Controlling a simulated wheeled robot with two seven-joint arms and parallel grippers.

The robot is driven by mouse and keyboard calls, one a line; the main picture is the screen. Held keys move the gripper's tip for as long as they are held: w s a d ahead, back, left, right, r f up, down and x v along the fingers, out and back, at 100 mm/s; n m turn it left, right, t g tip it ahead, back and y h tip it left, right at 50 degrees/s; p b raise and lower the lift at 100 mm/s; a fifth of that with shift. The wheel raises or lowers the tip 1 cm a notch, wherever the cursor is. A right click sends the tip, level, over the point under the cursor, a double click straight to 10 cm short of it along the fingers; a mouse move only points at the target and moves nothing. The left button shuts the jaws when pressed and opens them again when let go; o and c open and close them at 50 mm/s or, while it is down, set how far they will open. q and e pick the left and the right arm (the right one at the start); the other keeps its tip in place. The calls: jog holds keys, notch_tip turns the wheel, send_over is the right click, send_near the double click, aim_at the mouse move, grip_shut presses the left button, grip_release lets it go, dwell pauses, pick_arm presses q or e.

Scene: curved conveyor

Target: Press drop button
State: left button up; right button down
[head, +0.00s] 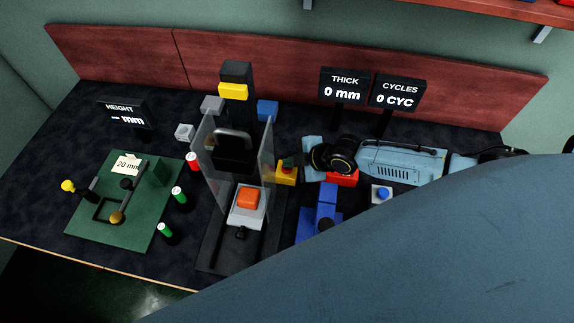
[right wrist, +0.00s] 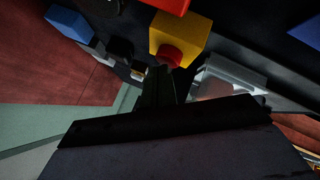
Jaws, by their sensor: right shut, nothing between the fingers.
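A yellow box (head: 285,178) with a red button stands just right of the press with the clear shield. In the right wrist view the yellow box (right wrist: 190,35) and its round red button (right wrist: 172,58) are at the top middle. My right gripper (head: 289,161) is at this button, coming in from the right, its fingers shut and empty. In the right wrist view the dark fingertips (right wrist: 158,72) overlap the button's edge. I cannot tell whether they touch or press it. No label on the button is readable. My left gripper is not in view.
The press (head: 235,72) holds a dark handled block above an orange block (head: 247,199). A blue button (head: 382,193) on a pale box is to the right. A green board (head: 140,222) and several small cylinders are left. Displays (head: 344,86) stand behind.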

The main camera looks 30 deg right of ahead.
jog(key=shift+f, duration=0.25)
jog(key=shift+r, duration=0.1)
dwell(0.3)
jog(key=shift+r+p, duration=0.75)
jog(key=shift+r, duration=0.15)
notch_tip(320, 180, up, 5)
jog(key=p, duration=0.4)
jog(key=shift+r+p, duration=0.1)
jog(key=shift+p, duration=0.3)
